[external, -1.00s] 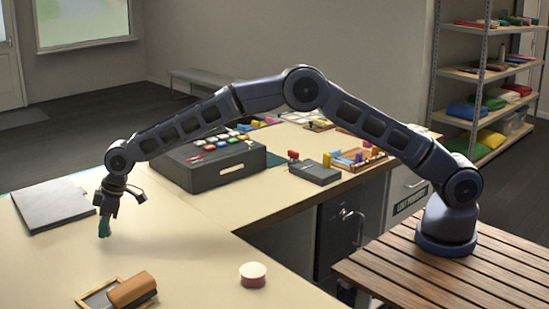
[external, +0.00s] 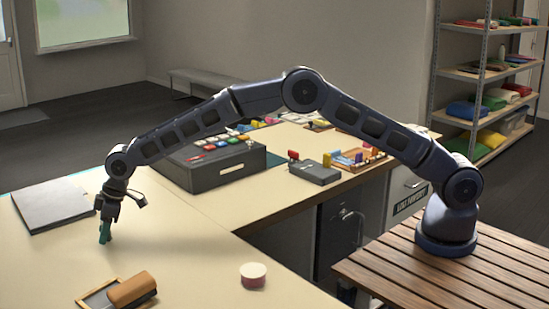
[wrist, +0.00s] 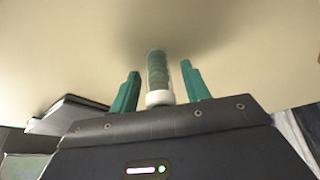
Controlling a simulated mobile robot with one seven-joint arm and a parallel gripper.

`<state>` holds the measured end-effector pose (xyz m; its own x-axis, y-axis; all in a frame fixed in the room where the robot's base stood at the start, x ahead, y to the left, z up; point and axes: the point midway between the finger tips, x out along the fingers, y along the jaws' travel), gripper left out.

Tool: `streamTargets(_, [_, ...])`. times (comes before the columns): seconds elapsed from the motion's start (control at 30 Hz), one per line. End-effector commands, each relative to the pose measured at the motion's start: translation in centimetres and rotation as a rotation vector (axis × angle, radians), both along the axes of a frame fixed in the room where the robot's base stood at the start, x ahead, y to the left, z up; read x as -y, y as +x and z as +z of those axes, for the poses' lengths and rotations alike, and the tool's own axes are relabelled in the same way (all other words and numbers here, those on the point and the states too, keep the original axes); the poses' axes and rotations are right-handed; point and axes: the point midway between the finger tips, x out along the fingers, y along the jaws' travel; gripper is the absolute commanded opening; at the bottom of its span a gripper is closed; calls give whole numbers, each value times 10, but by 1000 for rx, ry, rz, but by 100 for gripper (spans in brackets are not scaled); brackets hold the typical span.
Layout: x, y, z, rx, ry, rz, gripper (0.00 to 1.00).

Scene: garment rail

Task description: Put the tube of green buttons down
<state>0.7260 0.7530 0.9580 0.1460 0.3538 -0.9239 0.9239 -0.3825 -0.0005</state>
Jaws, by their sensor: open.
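The tube of green buttons (wrist: 158,75) shows in the wrist view as a clear tube with green contents and a white cap at the near end. It is between the two teal fingers of my gripper (wrist: 160,88), with a gap visible on each side. In the external view my gripper (external: 105,230) is open, pointing down, low over the cream tabletop. The tube cannot be made out from the fingers there. Whether its far end touches the tabletop is hard to tell.
A grey folder (external: 52,205) lies left of my gripper. A brush with a brown handle (external: 132,289) on a small framed board and a round white-topped tin (external: 253,275) are nearer the front. A dark box with coloured pieces (external: 210,168) stands behind right. Tabletop between them is clear.

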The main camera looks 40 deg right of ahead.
Motion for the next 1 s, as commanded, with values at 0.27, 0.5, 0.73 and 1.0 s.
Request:
streamTargets(0.27, [15,-5,40,2,1,0,47])
streamTargets(0.5, [31,-12,81,1,1,0,47])
streamTargets(0.73, [40,-17,105,0,1,0,47])
streamTargets(1.0, [42,-18,111,0,0,0,47])
